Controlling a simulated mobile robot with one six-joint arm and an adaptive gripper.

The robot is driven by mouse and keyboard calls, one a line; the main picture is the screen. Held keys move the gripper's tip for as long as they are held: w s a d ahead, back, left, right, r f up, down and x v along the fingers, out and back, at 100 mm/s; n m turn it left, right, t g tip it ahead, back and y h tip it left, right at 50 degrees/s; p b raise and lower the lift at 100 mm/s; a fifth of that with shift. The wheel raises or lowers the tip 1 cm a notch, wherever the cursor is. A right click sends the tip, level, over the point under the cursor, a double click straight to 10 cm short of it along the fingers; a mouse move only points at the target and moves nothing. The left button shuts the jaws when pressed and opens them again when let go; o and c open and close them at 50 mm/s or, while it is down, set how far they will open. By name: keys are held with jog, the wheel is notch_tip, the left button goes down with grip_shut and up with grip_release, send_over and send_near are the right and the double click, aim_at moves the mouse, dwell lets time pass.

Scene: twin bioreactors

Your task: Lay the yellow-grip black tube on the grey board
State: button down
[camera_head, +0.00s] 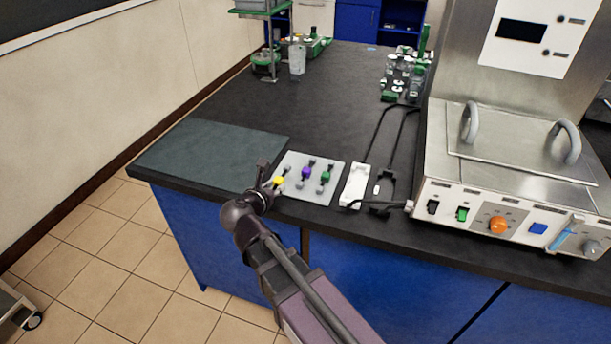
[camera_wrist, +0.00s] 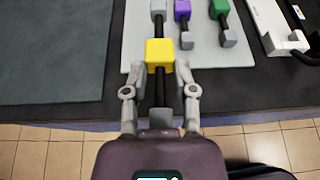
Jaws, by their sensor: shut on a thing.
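The yellow-grip black tube (camera_wrist: 160,84) lies between the fingers of my gripper (camera_wrist: 160,60). The fingers are shut on its yellow block, one on each side. The tube has grey ends, and the near one shows just in front of my wrist. I cannot tell whether the tube touches the plate. The wide dark grey-green board (camera_head: 205,150) lies flat and empty to the left; it also fills the left of the wrist view (camera_wrist: 50,50).
The pale plate (camera_head: 318,196) holds a purple-grip tube (camera_head: 306,172) and a green-grip tube (camera_head: 326,176). A white device (camera_head: 355,185) and black frame stand right of it, then a steel bath (camera_head: 510,165). Bottles stand further back. The counter's front edge runs below my gripper.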

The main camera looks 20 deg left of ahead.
jog(key=d+m+h, duration=0.1)
jog(key=d, duration=0.2)
jog(key=w+d+m+h, duration=0.1)
jog(key=d+h, duration=0.1)
jog(key=d, duration=0.1)
jog(key=d+m+g+h, duration=0.1)
jog(key=d+m, duration=0.1)
jog(key=d, duration=0.1)
jog(key=shift+w+d+r+h, duration=0.15)
jog(key=shift+d+h, duration=0.05)
jog(key=shift+h, duration=0.2)
jog(key=shift+w+a, duration=0.1)
jog(key=shift+a, duration=0.05)
jog(key=b, duration=0.1)
send_over(281, 171)
jog(key=s+d, duration=0.2)
jog(key=s, duration=0.1)
jog(key=shift+w+a+f, duration=0.1)
jog(key=shift+a+f, duration=0.05)
jog(key=shift+f, duration=0.55)
jog(key=shift+w+a, duration=0.25)
jog(key=shift+w+a+f+b, duration=0.25)
jog(key=shift+f+b, duration=0.3)
jog(key=shift+b, duration=0.1)
jog(key=shift+f+b, duration=1.3)
jog(key=shift+f, duration=0.2)
